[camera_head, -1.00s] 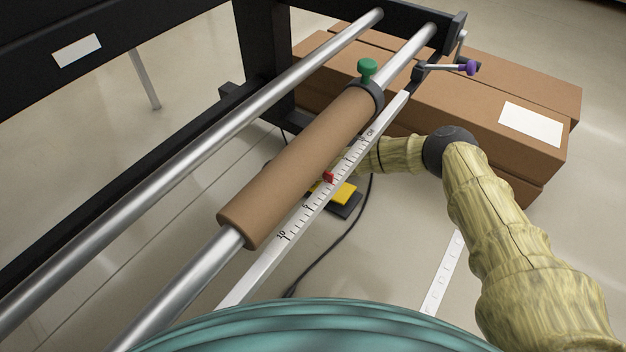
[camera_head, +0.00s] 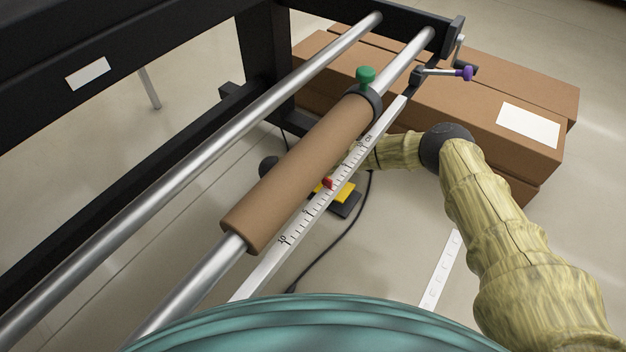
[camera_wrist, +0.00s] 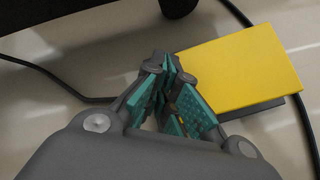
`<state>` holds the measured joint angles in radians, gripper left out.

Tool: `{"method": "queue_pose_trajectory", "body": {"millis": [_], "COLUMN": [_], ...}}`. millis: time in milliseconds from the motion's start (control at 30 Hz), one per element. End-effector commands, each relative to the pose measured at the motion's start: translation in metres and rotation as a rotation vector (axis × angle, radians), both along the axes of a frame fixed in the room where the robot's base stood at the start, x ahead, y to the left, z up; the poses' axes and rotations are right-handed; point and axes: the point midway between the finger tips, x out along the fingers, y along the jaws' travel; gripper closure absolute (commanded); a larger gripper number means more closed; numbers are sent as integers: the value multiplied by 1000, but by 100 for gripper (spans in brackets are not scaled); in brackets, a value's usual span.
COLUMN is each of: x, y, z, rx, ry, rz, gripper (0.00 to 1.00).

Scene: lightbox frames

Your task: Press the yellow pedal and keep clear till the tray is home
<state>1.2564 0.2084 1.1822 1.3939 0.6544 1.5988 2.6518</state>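The yellow pedal (camera_head: 345,193) sits on a dark base on the floor, partly hidden behind the ruler rail and the brown roll in the head view. In the wrist view the yellow pedal (camera_wrist: 245,68) fills the upper right. My gripper (camera_wrist: 170,68) has teal-padded fingers that converge to a tip and look shut, with nothing seen between them. The fingertips lie at the pedal's left edge in the picture; I cannot tell whether they touch it. In the head view the roll hides my gripper. No tray can be made out.
A brown roll (camera_head: 300,175) on a metal bar, with a green knob (camera_head: 365,75), crosses above the pedal. A ruler rail (camera_head: 310,212) runs beside it. Cardboard boxes (camera_head: 455,115) stand behind my arm. A dark cable (camera_head: 335,245) lies on the floor.

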Motion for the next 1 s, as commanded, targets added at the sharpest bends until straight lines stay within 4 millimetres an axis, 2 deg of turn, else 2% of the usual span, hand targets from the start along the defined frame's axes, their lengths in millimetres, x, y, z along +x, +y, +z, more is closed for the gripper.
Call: {"method": "queue_pose_trajectory", "body": {"millis": [167,733,1000], "x": [1,9,10], "y": [1,10,11], "z": [6,47,48], "rx": [1,1,1], "ry": [-2,-1,-1], "rz": [-1,-1,-1], "gripper": [100,100,100]}}
